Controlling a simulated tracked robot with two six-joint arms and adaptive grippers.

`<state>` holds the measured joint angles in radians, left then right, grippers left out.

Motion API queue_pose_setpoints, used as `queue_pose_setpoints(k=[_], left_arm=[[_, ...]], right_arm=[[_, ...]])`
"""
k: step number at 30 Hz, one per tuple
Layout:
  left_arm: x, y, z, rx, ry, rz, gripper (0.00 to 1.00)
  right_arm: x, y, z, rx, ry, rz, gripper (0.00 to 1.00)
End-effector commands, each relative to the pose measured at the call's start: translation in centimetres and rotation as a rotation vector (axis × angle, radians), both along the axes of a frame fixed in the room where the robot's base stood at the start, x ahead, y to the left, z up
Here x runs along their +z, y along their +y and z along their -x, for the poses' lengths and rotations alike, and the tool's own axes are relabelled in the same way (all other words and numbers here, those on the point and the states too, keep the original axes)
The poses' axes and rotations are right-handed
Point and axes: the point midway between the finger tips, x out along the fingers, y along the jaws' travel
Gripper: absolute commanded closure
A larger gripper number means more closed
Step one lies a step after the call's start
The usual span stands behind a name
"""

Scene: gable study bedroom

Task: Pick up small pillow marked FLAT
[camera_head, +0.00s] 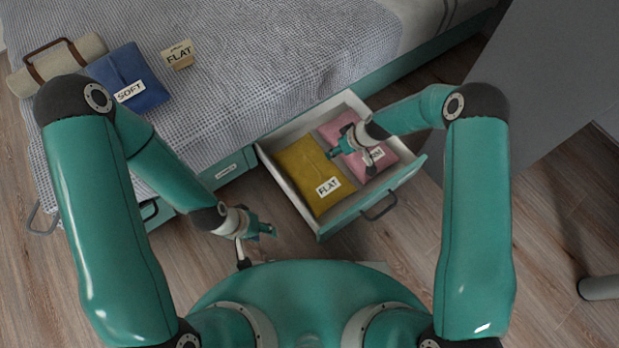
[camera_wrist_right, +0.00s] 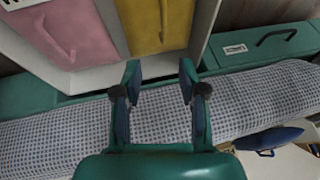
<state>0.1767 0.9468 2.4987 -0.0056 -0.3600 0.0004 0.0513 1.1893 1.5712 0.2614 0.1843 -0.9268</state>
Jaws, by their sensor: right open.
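A yellow pillow (camera_head: 310,175) labelled FLAT lies flat in the left compartment of the open drawer (camera_head: 347,221); it also shows in the right wrist view (camera_wrist_right: 158,22). A pink pillow (camera_head: 392,152) lies in the right compartment, its label partly covered by my right gripper (camera_head: 352,163). The right gripper is open and empty over the drawer, mostly above the pink pillow near the divider. In the right wrist view its fingers (camera_wrist_right: 160,75) are apart, with the drawer's edge and bed beyond. My left gripper (camera_head: 258,247) is open and empty over the floor, left of the drawer.
Closed drawer fronts (camera_head: 222,172) adjoin the open drawer. A grey panel (camera_head: 545,85) stands at the right.

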Motion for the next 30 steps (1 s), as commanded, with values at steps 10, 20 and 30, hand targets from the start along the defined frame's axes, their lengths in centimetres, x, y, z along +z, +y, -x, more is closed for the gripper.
queue_pose_setpoints(k=[10,20,30], left_arm=[[-1.8,0.0,0.0,0.0,0.0,0.0,0.6],[-3.1,0.0,0.0,0.0,0.0,0.0,0.6],[-4.7,0.0,0.0,0.0,0.0,0.0,0.6]], right_arm=[[-6.0,2.5,-1.2,0.007,0.001,0.0,0.59],[-10.2,4.3,-2.2,0.006,-0.001,0.0,0.59],[-13.3,6.1,-2.4,0.008,0.0,0.0,0.59]])
